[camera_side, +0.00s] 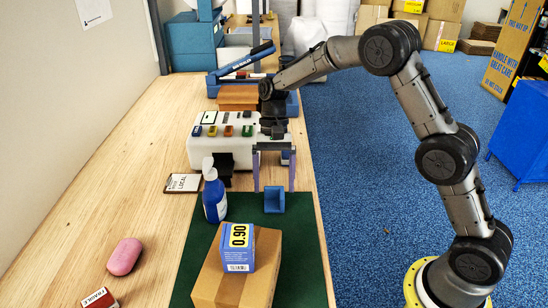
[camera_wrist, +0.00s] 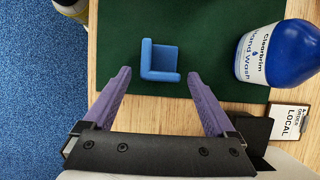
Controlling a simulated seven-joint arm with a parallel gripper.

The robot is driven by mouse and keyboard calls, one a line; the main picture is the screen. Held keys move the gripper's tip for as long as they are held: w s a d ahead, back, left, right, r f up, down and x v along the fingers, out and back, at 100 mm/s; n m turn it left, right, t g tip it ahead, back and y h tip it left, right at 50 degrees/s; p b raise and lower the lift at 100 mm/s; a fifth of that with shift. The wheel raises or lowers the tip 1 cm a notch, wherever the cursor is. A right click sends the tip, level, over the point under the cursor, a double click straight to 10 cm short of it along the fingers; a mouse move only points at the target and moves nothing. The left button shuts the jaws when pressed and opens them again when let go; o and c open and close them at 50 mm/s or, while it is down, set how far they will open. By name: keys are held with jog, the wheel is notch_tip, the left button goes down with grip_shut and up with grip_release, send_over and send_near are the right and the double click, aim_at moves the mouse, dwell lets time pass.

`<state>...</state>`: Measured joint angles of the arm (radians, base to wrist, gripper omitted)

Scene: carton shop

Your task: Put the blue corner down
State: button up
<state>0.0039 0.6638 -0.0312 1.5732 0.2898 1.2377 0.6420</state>
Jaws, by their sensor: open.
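The blue corner (camera_side: 274,200) is a small L-shaped piece lying on the far right end of the dark green mat (camera_side: 302,262). In the wrist view the blue corner (camera_wrist: 160,61) rests on the green mat (camera_wrist: 196,28) close to its edge. My gripper (camera_side: 273,188) points down over the bench by the mat's far edge. It is open and empty, with its purple fingers (camera_wrist: 158,88) spread apart. In the wrist view the corner shows beyond the fingertips, within the width of the gap, and the fingers do not touch it.
A blue hand wash bottle (camera_side: 215,196) stands on the mat left of the corner. A carton (camera_side: 208,283) with a blue box (camera_side: 238,247) on top stands nearer. A LOCAL card (camera_side: 183,183), pink soap (camera_side: 124,257) and a white machine (camera_side: 206,153) are nearby. Left bench wood is mostly clear.

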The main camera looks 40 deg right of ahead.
jog(key=v, duration=1.1)
jog(key=s+r+n+t, duration=0.2)
jog(key=s+r, duration=0.3)
jog(key=s, duration=0.1)
jog(key=s+d+n+t+h, duration=0.2)
jog(key=s+n+t, duration=0.4)
jog(key=s, duration=1.8)
jog(key=shift+d+f+n+t+h, duration=0.25)
jog(key=shift+d+n+t+h, duration=0.15)
jog(key=shift+n+h, duration=0.15)
jog(key=shift+s, duration=0.15)
